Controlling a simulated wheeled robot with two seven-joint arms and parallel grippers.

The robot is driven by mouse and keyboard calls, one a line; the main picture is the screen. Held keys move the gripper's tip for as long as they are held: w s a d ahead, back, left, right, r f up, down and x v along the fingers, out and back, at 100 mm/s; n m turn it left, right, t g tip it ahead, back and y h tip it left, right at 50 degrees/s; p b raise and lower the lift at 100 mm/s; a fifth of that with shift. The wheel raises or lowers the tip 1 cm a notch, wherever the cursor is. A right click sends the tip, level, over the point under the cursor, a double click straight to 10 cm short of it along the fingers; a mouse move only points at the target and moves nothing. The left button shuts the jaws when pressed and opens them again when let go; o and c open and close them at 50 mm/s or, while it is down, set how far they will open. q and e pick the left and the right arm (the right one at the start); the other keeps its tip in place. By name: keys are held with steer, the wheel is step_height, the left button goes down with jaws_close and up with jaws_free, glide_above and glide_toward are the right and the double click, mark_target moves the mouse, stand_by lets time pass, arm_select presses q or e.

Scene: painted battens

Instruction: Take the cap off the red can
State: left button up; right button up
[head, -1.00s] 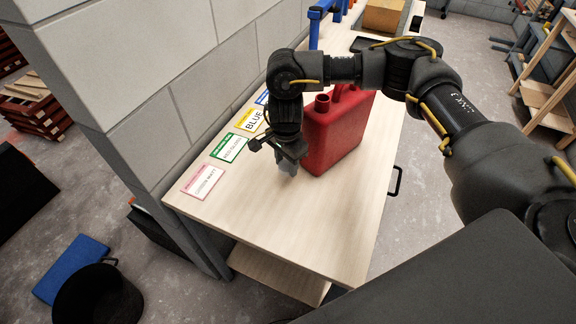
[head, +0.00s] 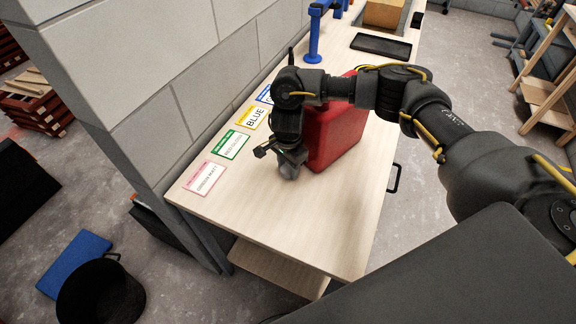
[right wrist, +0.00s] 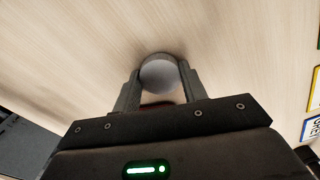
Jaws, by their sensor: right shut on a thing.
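A large red can (head: 332,137) with flat sides stands upright on the pale wooden bench in the head view. My right arm hides its top, so its spout and any cap there cannot be seen now. My right gripper (head: 289,168) points down just left of the can, low over the bench. In the right wrist view my right gripper (right wrist: 159,88) is shut on a smooth grey round thing (right wrist: 159,73) between its fingers. A small reddish patch shows behind it. I cannot tell whether this grey thing is a cap. My left gripper is not in view.
Cards with pink (head: 205,178), green (head: 232,145), yellow (head: 252,116) and blue edges lie along the bench's wall side. A blue stand (head: 314,40) and a black tray (head: 381,45) are farther back. The bench's near end (head: 290,225) is clear. A block wall borders its left.

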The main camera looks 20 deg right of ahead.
mark_target(288, 169)
steer(key=shift+f, duration=0.25)
steer(key=o, duration=1.1)
steer(key=shift+r, duration=0.1)
steer(key=shift+r, duration=0.4)
step_height(288, 169, up, 12)
steer(key=shift+f+b, duration=0.2)
steer(key=shift+b, duration=0.65)
